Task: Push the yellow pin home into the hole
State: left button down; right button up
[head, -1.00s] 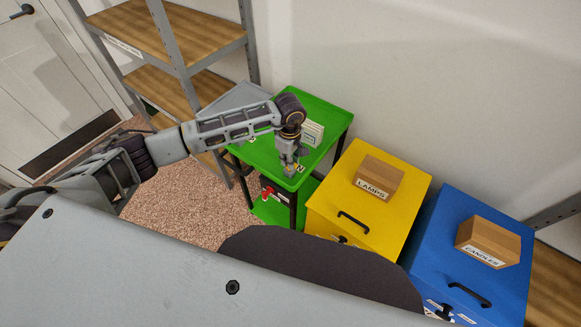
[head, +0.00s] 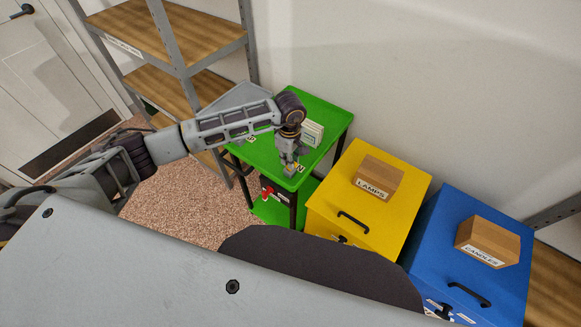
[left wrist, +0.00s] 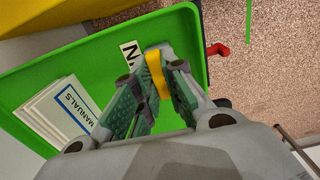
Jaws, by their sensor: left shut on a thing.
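The yellow pin (left wrist: 155,75) shows in the left wrist view between the fingertips of my left gripper (left wrist: 160,82), which is shut on it. In the head view my left gripper (head: 290,168) points down at the near right corner of the green cart top (head: 262,155). Only a speck of yellow shows at its tips there. The hole is hidden by the fingers, so I cannot tell how deep the pin sits or whether it touches the hole. My right gripper is not in view.
White manuals (left wrist: 60,110) lie on the green top, and a label (left wrist: 131,54) is beside the fingertips. A red handle (head: 267,194) is below the top's edge. The yellow cabinet (head: 330,195) and blue cabinet (head: 450,215) stand to the right. A shelf rack (head: 163,40) stands behind.

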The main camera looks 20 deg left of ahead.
pick_arm(q)
jog(key=shift+r, duration=0.15)
jog(key=shift+r+p, duration=0.7)
jog(key=shift+r, duration=0.9)
jog(key=shift+r, duration=0.1)
jog(key=shift+s, duration=0.1)
